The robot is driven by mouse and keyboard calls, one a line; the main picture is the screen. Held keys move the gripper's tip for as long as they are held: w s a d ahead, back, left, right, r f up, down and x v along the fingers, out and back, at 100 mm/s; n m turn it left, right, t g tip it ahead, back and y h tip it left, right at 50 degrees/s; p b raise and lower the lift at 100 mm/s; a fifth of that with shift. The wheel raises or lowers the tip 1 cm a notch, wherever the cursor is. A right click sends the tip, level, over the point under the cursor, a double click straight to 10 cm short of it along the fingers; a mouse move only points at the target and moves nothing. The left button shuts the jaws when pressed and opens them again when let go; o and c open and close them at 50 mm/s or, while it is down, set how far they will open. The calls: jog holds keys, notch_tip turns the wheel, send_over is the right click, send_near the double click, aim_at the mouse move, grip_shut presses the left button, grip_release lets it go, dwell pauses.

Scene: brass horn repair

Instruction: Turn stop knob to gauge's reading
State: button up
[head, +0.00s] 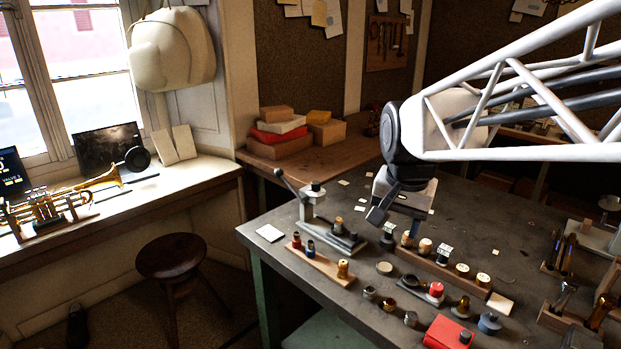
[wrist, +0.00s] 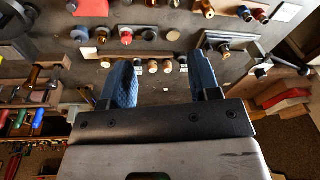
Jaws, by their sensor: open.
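My gripper (head: 393,224) hangs over the workbench, its jaws apart. In the wrist view its two blue fingers (wrist: 163,82) stand wide with nothing between them. Below and beyond them a wooden rail (head: 440,268) carries several small round caps. A red knob (head: 436,289) sits on a small plate in front of the rail; it also shows in the wrist view (wrist: 126,39). A lever fixture (head: 318,208) stands left of my gripper. I cannot tell which piece is the stop knob. No gauge reading is legible; a dark screen (head: 12,172) on the window ledge shows tiny text.
A red box (head: 449,333) stands at the bench's front. A wooden block (head: 320,266) holds small coloured pieces at the left edge. Several loose metal parts lie between. Tool racks (head: 558,254) occupy the right. A trumpet (head: 60,205) rests on the window ledge.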

jog(key=w+a+m, duration=0.3)
jog(key=w, duration=0.8)
jog(key=w+a+m, duration=0.3)
jog(key=w, duration=0.7)
jog(key=m+g, duration=0.2)
jog(key=m, duration=0.4)
send_over(316, 182)
notch_tip(316, 182, down, 6)
jog(key=shift+r, duration=0.1)
jog(key=shift+s, duration=0.1)
jog(key=shift+f, duration=3.9)
jog(key=c, duration=0.9)
